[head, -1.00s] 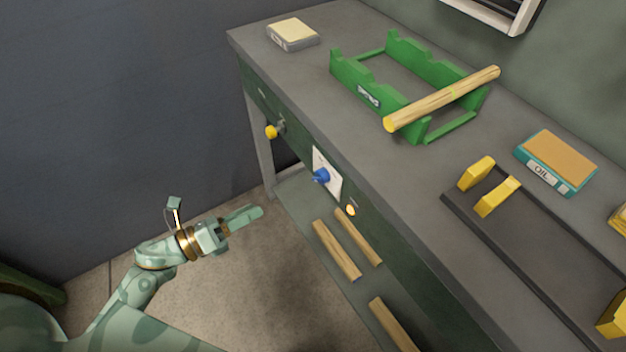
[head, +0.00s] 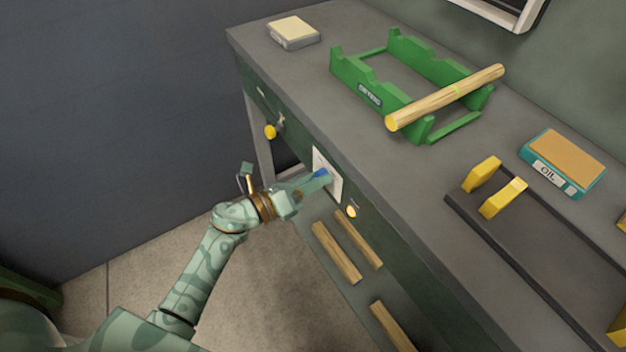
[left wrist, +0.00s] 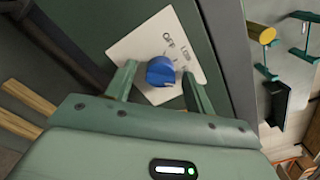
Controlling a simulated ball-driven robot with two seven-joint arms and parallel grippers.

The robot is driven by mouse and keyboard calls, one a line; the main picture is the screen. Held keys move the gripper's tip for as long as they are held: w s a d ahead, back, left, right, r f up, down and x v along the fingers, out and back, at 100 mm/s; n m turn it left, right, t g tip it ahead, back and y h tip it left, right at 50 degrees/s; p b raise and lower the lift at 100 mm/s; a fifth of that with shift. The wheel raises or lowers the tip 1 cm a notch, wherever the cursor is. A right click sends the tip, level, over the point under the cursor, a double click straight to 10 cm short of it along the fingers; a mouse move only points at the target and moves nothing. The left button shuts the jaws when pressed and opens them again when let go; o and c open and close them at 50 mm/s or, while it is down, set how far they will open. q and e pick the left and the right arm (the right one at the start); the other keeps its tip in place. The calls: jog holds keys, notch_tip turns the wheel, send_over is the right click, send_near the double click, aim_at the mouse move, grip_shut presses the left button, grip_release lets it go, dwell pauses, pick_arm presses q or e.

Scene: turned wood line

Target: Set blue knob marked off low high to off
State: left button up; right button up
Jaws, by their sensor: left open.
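The blue knob (left wrist: 161,71) sits on a white plate (left wrist: 140,45) on the bench front. In the left wrist view the plate shows the words OFF and LOW; other marks are hidden or too small to read. In the head view the knob (head: 320,173) shows only in part behind my gripper. My left gripper (left wrist: 158,82) is open, with one finger on each side of the knob. I cannot tell whether the fingers touch it. My right gripper is not in view.
A yellow knob (head: 270,132) is on the bench front to the left, and a small lit button (head: 351,212) is right of the plate. A green rack (head: 345,75) with a wooden rod stands on the bench top. Wooden rods (head: 336,252) lie on the shelf below.

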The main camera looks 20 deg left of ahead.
pick_arm(q)
jog(key=c, duration=1)
jog(key=shift+n, duration=0.3)
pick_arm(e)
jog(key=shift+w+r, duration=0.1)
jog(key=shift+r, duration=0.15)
pick_arm(q)
jog(key=shift+f+n+p, duration=0.1)
jog(key=shift+n+p, duration=3.8)
jog(key=shift+n, duration=4.7)
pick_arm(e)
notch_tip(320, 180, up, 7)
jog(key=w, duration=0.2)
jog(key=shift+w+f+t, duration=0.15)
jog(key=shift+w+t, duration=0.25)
